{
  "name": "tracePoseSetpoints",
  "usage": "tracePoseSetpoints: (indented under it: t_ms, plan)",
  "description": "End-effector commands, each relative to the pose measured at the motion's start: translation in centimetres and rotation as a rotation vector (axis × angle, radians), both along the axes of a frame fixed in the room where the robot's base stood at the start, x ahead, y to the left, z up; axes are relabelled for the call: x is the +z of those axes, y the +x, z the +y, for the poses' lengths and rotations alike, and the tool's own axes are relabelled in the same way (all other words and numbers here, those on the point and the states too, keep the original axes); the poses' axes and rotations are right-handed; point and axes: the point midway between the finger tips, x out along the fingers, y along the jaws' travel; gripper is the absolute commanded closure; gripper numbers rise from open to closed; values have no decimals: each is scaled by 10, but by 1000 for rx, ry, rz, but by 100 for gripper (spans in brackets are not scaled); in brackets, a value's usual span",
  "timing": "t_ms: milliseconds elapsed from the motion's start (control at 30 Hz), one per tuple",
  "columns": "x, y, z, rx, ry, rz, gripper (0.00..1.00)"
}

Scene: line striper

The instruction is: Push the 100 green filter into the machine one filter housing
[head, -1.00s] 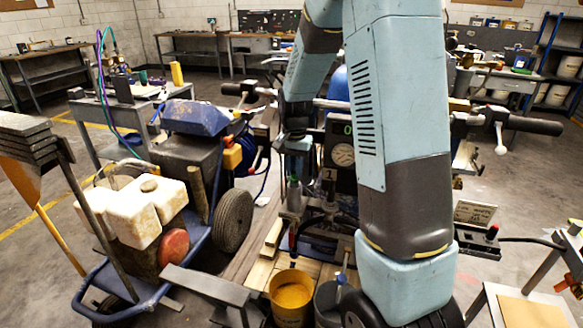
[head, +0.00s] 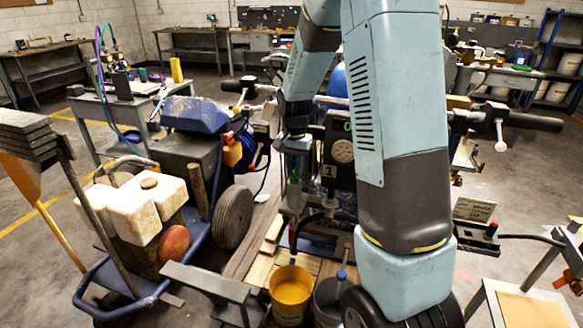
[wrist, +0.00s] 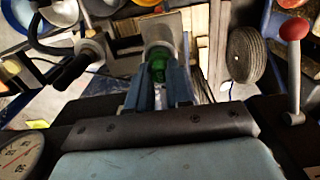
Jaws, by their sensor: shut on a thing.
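The green filter (wrist: 157,70) shows between the fingers of my gripper (wrist: 160,88) in the wrist view. My gripper is shut on it. A pale grey cup-like part, which looks like the filter housing (wrist: 157,46), lies just beyond the filter. I cannot tell how far the filter is inside it. In the head view a greyish upright cylinder (head: 293,198) with a green tint near its top stands below my wrist, beside the machine plate marked 1 (head: 329,170). The fingertips are too small to make out there.
A yellow bucket (head: 290,292) and a grey bucket (head: 328,300) stand in front of the machine. A blue cart (head: 98,272) with white jugs is at the left. A red-knobbed lever (wrist: 294,62) rises at the right of the wrist view.

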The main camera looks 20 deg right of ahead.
Motion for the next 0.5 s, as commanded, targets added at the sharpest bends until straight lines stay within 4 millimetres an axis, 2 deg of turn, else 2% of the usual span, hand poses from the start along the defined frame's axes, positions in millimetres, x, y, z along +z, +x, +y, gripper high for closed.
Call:
tracePoseSetpoints:
  t_ms: [500]
  plan:
    - [-11,0,0,0,1,1,100]
